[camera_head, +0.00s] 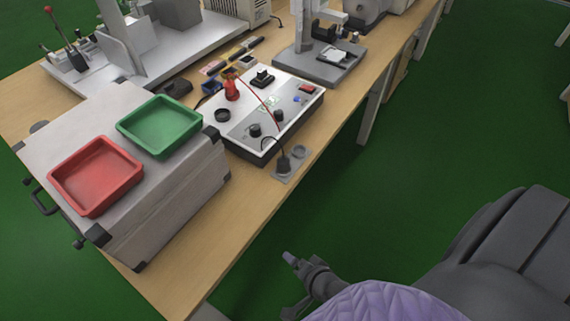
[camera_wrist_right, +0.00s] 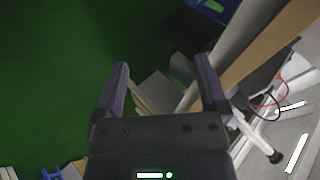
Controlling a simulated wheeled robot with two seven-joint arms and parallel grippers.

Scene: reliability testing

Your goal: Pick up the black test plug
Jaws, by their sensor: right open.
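The black test plug (camera_head: 283,164) stands upright in a small grey holder plate (camera_head: 291,173) at the front edge of the wooden table in the head view. A black cable loops from it to the test box (camera_head: 265,115). My right gripper (camera_head: 290,284) is beyond the table's front edge, below and apart from the plug in the picture. In the right wrist view, my right gripper (camera_wrist_right: 162,68) is open with nothing between its fingers. Thin red and black wires (camera_wrist_right: 281,95) show at the right there; I cannot pick out the plug. My left gripper is not in view.
A red tray (camera_head: 97,177) and a green tray (camera_head: 160,126) lie on a grey case (camera_head: 185,190) at the left. A red plug (camera_head: 231,88) stands on the test box. Grey equipment (camera_head: 318,62) stands behind. Green floor in front of the table is clear.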

